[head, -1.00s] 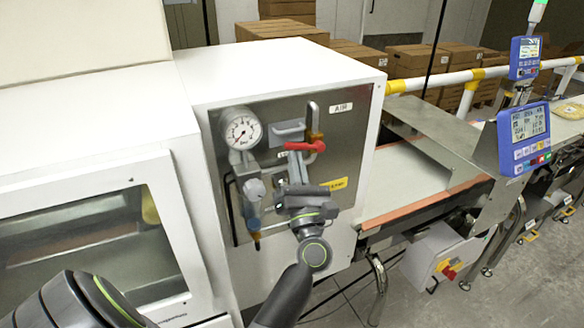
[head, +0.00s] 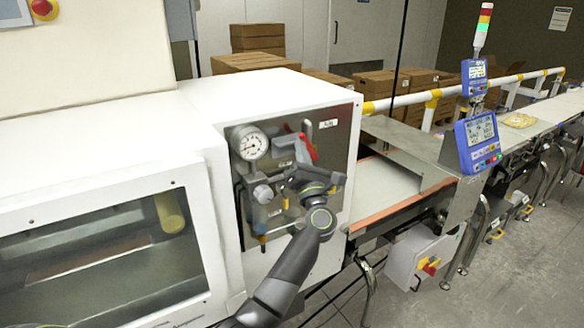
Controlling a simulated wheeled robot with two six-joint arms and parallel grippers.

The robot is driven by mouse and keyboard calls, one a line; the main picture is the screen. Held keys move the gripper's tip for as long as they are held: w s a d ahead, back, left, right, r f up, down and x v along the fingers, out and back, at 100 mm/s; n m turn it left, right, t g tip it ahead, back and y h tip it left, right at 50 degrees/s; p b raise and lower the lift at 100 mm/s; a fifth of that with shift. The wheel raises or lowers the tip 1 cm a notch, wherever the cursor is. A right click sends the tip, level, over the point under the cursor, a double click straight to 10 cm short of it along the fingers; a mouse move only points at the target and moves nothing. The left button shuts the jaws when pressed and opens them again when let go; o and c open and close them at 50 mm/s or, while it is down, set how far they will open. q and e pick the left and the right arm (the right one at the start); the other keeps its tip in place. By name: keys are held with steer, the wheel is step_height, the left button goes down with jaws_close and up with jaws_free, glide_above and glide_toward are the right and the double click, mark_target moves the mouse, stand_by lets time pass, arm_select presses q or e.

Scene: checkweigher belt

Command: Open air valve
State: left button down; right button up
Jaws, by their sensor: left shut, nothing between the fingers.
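The air valve's red handle (head: 310,149) is on the steel panel (head: 345,127) of the white cabinet, below the AIR label (head: 328,124). It stands steeply, leaning with its upper end to the left. My left gripper (head: 300,160) is shut and empty in front of the panel, just below and left of the handle. It hides part of the valve body and pipework; I cannot tell whether it touches the handle. A round pressure gauge (head: 250,143) is at the panel's upper left; its reading is too small to tell. My right gripper is out of view.
A grey regulator knob (head: 262,194) sits left of the gripper. The conveyor belt (head: 385,188) with a metal guard runs off to the right. A blue display (head: 478,141) stands beside it. Cardboard boxes (head: 258,38) are stacked behind.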

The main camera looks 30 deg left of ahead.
arm_select(q)
steer(key=shift+w+d+r+b, duration=0.2)
steer(key=shift+w+r+b, duration=0.2)
steer(key=shift+r, duration=0.2)
steer(key=shift+w+d+r, duration=0.25)
steer(key=shift+w+r, duration=0.15)
steer(key=shift+w, duration=0.3)
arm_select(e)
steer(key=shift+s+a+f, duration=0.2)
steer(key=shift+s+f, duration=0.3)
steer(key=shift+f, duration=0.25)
arm_select(q)
steer(key=shift+w+d, duration=0.1)
